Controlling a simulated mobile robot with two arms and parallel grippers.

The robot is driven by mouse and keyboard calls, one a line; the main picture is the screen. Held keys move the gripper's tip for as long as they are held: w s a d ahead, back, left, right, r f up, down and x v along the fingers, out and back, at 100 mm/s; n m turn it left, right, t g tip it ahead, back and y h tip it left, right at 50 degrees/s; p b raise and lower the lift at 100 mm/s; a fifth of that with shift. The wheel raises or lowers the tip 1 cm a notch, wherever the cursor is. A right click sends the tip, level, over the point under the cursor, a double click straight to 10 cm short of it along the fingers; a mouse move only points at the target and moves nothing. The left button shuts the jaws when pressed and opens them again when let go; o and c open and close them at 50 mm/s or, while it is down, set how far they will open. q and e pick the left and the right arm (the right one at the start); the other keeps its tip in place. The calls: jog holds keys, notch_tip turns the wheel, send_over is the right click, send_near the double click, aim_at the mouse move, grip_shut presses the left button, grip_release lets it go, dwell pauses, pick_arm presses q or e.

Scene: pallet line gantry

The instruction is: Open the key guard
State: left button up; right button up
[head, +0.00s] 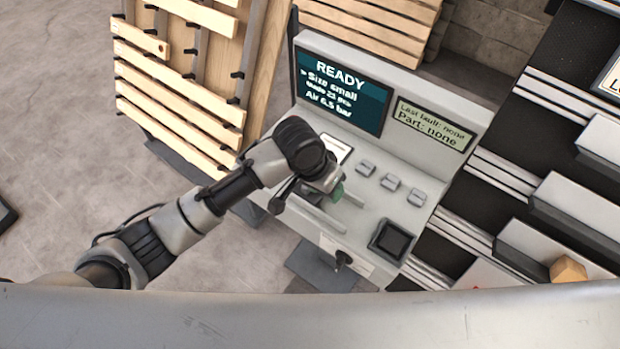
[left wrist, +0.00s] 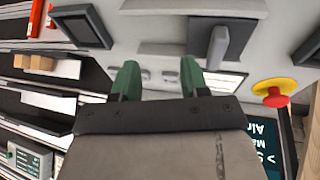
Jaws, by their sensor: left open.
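The grey control console (head: 440,150) stands in front of me. A dark square framed cover (head: 390,240) lies at the right front of its sloping top; it also shows in the left wrist view (left wrist: 82,26). I cannot tell for sure whether this is the key guard. A black knob (head: 342,258) sits on the front face below a pale label. My left gripper (head: 337,192) is above the middle of the console top, partly hidden by its wrist. Its green fingers (left wrist: 158,80) are apart and nothing shows between them. My right gripper is not in view.
Several small grey keys (head: 390,182) lie right of my left gripper. A grey lever (left wrist: 217,45) and a red-and-yellow stop button (left wrist: 271,92) are near the fingers. The upright screen (head: 342,90) bounds the console's back. Wooden pallets (head: 180,90) stand left; racks with bins stand right.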

pick_arm(q)
jog(key=w+a+r+y, duration=0.1)
jog(key=w+r+y, duration=0.1)
jog(key=w+r, duration=0.1)
jog(key=w+a+r+y, duration=0.1)
jog(key=shift+w+a+r, duration=0.15)
jog(key=shift+w+a, duration=0.2)
jog(key=shift+w, duration=0.05)
jog(key=shift+w+a+y, duration=0.2)
jog(key=shift+a+y, duration=0.1)
jog(key=shift+y, duration=0.1)
notch_tip(320, 180, down, 10)
jog(key=shift+f+p, duration=0.2)
jog(key=shift+p, duration=0.75)
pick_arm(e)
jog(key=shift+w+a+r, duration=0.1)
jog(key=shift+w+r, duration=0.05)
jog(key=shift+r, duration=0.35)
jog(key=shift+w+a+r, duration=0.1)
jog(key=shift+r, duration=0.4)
pick_arm(q)
jog(key=shift+d, duration=0.1)
grip_shut()
